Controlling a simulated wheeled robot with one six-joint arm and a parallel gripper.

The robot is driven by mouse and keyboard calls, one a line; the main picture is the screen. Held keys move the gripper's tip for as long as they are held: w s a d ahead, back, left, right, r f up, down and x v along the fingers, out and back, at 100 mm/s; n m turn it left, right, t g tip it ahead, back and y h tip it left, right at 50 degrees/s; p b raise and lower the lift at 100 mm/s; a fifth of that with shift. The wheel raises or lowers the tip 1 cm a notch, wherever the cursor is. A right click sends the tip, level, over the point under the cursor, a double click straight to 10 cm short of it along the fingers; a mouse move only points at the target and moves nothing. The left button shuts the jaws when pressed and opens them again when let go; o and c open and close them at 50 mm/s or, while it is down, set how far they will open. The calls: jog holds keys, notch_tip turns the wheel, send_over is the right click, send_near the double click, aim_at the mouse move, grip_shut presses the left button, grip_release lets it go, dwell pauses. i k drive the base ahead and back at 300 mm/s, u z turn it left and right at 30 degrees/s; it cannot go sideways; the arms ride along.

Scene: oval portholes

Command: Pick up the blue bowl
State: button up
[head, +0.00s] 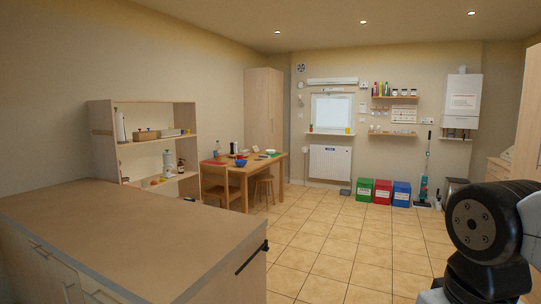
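A small blue bowl (241,162) stands on the wooden table (253,166) across the room, near the table's front left part. It is far off and small in the head view. A red item (221,161) lies close to its left, and a small green and blue item (270,152) is farther back to its right. Part of my dark arm shows at the right edge, but my gripper is not in view.
A long counter (130,225) fills the left foreground. A chair (218,186) and a stool (263,186) stand at the table. Green, red and blue bins (382,192) line the back wall. The tiled floor (340,240) is clear.

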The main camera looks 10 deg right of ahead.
aim_at(241, 164)
jog(key=z, duration=0.3)
jog(key=k, duration=0.4)
jog(key=z, duration=0.75)
jog(key=i, duration=2.15)
jog(key=u, duration=0.65)
jog(key=i, duration=1.45)
jog(key=u, duration=0.95)
jog(key=i, duration=3.5)
jog(key=z, duration=0.25)
jog(key=i, duration=1.5)
jog(key=z, duration=0.1)
